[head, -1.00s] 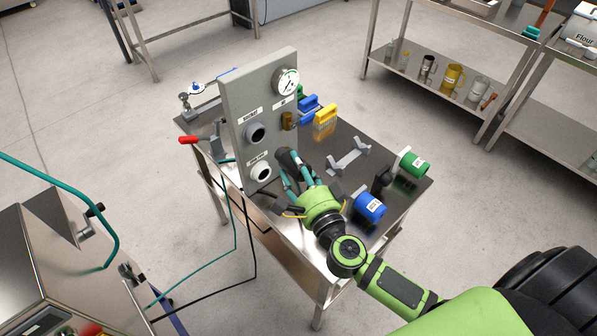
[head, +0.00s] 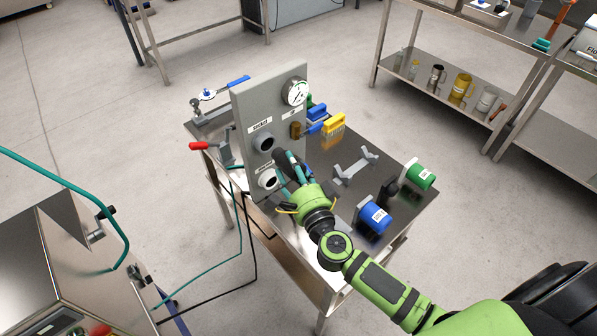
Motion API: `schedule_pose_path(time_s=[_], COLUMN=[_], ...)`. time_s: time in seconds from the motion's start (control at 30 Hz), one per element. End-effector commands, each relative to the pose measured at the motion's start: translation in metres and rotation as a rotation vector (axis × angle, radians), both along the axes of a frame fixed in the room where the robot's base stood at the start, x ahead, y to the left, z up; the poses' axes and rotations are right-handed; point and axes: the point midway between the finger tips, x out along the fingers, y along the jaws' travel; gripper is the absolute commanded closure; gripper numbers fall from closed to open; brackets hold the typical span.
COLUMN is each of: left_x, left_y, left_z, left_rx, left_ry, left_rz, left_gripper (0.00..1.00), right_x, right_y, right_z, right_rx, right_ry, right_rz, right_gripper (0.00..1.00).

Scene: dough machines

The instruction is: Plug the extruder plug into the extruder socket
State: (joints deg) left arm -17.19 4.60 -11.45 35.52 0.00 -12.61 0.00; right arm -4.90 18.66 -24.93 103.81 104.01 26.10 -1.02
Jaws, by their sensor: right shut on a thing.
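A grey upright panel (head: 243,110) stands on the steel table. It carries a dark round upper socket (head: 263,141) and a lower socket with a pale face (head: 267,179), each under a small label too blurred to read surely. My right gripper (head: 284,163) is shut on a dark plug (head: 280,155) just in front of the panel, close to the lower right of the upper socket. The plug is largely hidden by the fingers, and I cannot tell whether it touches the panel. My left gripper is not in view.
A blue cylinder (head: 373,217), a green cylinder (head: 420,174) and a grey bracket (head: 356,165) stand on the table (head: 395,155). A red-handled lever (head: 201,146) is left of the panel. Teal and black cables (head: 252,250) hang at the table's front.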

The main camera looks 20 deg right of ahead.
Motion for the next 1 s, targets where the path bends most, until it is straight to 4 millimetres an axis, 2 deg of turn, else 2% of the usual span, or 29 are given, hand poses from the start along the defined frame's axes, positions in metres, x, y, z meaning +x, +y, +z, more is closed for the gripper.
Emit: schedule_pose_path(time_s=[0.27, 1.0], left_x=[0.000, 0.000], left_y=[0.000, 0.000], left_z=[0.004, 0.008], left_rx=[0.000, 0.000], left_ry=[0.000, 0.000], left_rz=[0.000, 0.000], left_gripper=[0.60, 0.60], right_x=[0.019, 0.018], right_y=[0.007, 0.007], right_z=[0.002, 0.001], right_rx=[0.001, 0.000], right_ry=[-0.003, -0.001], right_rz=[0.000, 0.000], right_gripper=[0.95, 0.95])
